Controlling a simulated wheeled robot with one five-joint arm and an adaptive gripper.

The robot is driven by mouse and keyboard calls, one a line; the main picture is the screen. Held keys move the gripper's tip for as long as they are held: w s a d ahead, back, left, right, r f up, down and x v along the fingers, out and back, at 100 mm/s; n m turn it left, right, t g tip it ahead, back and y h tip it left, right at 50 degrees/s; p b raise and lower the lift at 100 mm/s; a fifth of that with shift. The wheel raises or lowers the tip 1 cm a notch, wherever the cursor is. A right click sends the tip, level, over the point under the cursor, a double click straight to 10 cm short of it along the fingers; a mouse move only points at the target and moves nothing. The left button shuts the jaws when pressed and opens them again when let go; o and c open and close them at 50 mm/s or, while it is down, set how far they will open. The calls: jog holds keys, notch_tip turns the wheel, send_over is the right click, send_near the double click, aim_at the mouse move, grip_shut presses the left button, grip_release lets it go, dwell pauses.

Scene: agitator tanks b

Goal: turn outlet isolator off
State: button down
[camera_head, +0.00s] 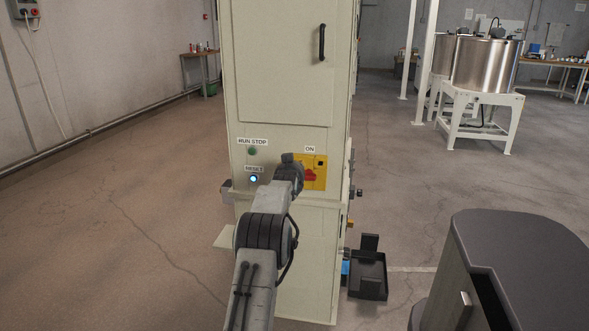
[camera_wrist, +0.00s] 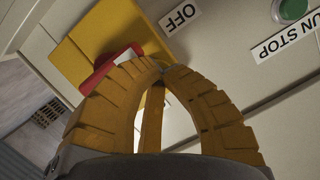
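The isolator is a yellow plate (camera_head: 320,172) with a red handle (camera_head: 310,174) on the front of the pale cabinet, under an ON label (camera_head: 309,149). In the wrist view the red handle (camera_wrist: 110,68) lies across the yellow plate (camera_wrist: 85,45), partly behind my left finger, with a white strip along it. An OFF label (camera_wrist: 182,16) is on the cabinet beside the plate. My gripper (camera_wrist: 158,66) has its curved fingers brought together at the tips, in front of the plate, by the handle. No part of the handle shows between the tips. Contact cannot be told.
A green RUN STOP button (camera_head: 252,151) and a lit blue RESET button (camera_head: 254,179) are left of the isolator. Small fittings (camera_head: 355,192) stick out of the cabinet's right side. A black tray (camera_head: 367,276) is low at the right. Steel tanks (camera_head: 484,65) stand far back.

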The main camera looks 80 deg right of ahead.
jog(key=shift+w+f, duration=0.1)
jog(key=shift+f, duration=0.1)
dwell(0.3)
jog(key=shift+r, duration=0.1)
notch_tip(320, 180, up, 5)
jog(key=p, duration=0.2)
jog(key=w+p+v, duration=0.1)
jog(key=v, duration=0.8)
jog(key=shift+s+a+f, duration=0.2)
jog(key=shift+a+f, duration=0.05)
jog(key=shift+a, duration=0.25)
